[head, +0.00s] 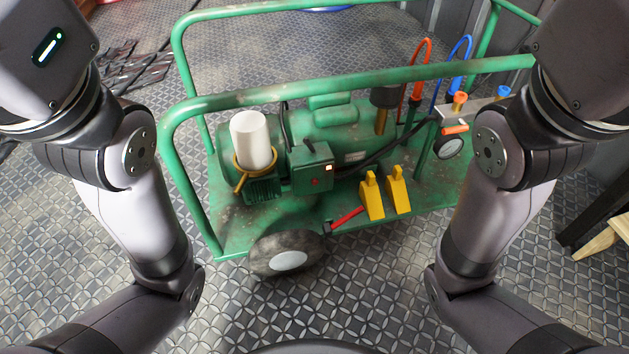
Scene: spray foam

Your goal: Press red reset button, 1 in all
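A small red button (315,182) shows on the front of a green control box (304,160), below and left of a small pale, lit-looking square (328,167). The box sits on the side of a green motor and tank unit on a green cart (235,230). My two arms rise along the left and right sides of the head view, and both grippers are outside the picture. Nothing of mine covers the button.
A white cylinder (252,140) stands left of the box. Yellow wedges (371,198), a red-handled tool (347,218), a gauge (447,147) and red and blue hoses are to the right. A wheel (288,255) is in front.

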